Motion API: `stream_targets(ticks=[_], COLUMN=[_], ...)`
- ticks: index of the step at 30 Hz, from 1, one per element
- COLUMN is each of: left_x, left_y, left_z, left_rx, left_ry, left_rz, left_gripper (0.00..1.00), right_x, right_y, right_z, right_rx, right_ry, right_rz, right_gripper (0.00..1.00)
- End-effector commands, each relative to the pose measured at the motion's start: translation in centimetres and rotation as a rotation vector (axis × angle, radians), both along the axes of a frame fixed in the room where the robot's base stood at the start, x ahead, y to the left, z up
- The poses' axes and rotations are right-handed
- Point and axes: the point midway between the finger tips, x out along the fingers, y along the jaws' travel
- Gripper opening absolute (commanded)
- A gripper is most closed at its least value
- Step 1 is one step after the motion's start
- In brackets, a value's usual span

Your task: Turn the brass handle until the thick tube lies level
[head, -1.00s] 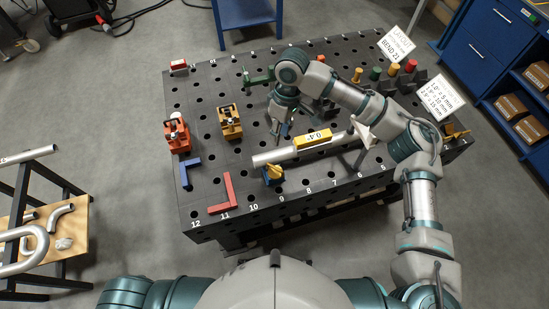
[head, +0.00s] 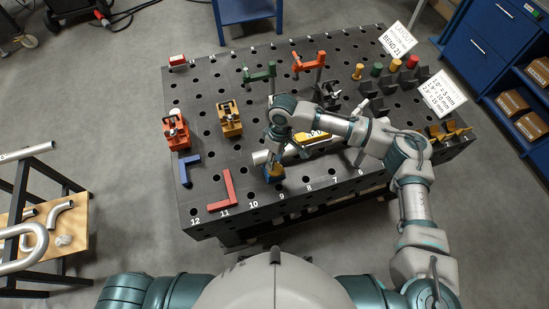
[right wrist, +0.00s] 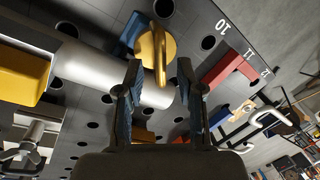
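The thick grey tube (head: 260,157) lies along the front of the black table, mostly hidden by my right arm in the head view; its open end shows in the right wrist view (right wrist: 96,76). A yellow level box (head: 325,137) sits on it, its reading partly covered. The brass handle (right wrist: 147,49), a round knob with a curved bar, is on a blue stand (head: 272,179) by the tube's left end. My right gripper (right wrist: 160,75) is open, its fingertips close to the handle with nothing clearly clamped. Contact cannot be told. My left gripper is out of view.
Red (head: 228,188) and blue (head: 188,170) angle pieces lie left of the handle. Orange (head: 176,130) and tan (head: 230,120) clamps stand behind them. Green (head: 259,74) and red-orange (head: 309,64) clamps stand farther back. Black V-blocks (head: 375,105) are at right.

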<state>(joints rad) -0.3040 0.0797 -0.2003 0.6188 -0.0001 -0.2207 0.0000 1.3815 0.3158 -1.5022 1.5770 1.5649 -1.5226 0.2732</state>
Motion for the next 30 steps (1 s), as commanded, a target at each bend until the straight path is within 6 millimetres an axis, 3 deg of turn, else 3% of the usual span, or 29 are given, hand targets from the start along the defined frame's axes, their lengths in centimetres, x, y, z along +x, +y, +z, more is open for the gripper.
stream_targets(ticks=[2, 6, 17, 30], left_x=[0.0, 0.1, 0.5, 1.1], left_y=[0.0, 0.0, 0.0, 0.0], left_z=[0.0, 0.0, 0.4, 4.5], left_rx=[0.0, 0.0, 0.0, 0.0], left_ry=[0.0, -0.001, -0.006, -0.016], left_rz=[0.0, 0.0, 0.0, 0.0], left_gripper=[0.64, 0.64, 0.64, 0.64], right_x=[0.0, 0.0, 0.0, -0.1], right_y=[0.0, 0.0, 0.0, 0.3], right_z=[0.0, 0.0, 0.1, 0.5], right_rx=[0.0, 0.0, 0.0, 0.001], right_ry=[0.0, 0.0, 0.001, 0.003], right_rz=[0.0, 0.0, 0.017, 0.287], right_gripper=[0.32, 0.0, 0.0, 0.0])
